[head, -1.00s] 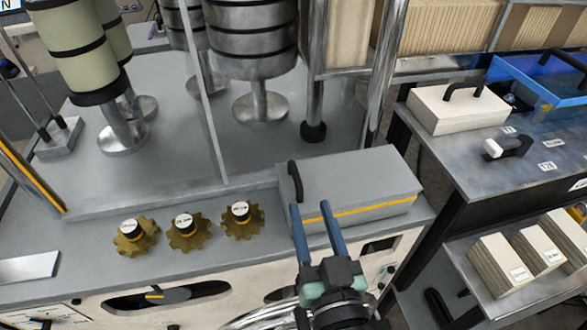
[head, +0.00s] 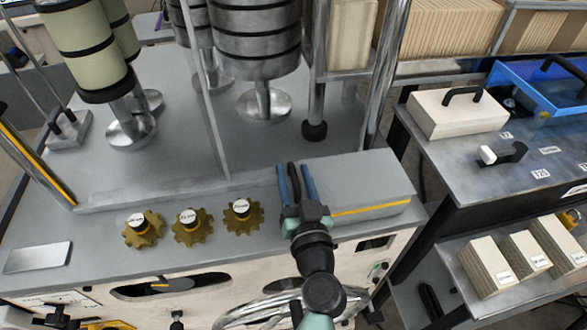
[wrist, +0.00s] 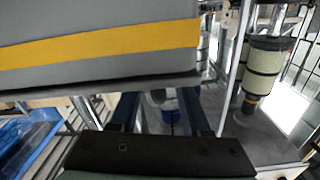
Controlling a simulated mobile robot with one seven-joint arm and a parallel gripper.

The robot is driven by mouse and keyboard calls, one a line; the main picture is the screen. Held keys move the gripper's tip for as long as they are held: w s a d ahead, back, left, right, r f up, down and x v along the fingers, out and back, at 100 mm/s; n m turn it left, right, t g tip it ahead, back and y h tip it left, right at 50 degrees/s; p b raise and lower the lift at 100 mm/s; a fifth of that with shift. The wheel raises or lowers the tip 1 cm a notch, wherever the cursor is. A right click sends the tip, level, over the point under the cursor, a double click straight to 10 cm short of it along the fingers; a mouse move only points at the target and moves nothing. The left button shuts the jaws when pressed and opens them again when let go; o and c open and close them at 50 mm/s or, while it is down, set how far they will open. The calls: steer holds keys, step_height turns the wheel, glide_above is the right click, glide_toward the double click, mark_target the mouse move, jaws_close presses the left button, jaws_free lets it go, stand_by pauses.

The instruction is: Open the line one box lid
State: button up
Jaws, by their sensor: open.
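The grey box (head: 365,180) with a yellow stripe along its front sits at the right end of the grey machine top, its lid shut. Its black handle (head: 293,176) stands at the box's left end. My gripper (head: 295,170) is open, with one blue finger on each side of the handle in the head view. I cannot tell whether the fingers touch the handle. In the wrist view the box (wrist: 100,45) fills the upper left, close to my fingers (wrist: 165,110). My gripper hides the box's front left corner.
Several brass star knobs (head: 192,226) line the front edge, left of my gripper. A metal post (head: 315,80) and rollers stand behind the box. At right, a side table holds a white box (head: 457,112) and a blue tray (head: 545,95).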

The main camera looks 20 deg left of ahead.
steer(key=shift+w+a, duration=0.15)
steer(key=shift+w, duration=0.1)
jaws_close()
stand_by(1.4)
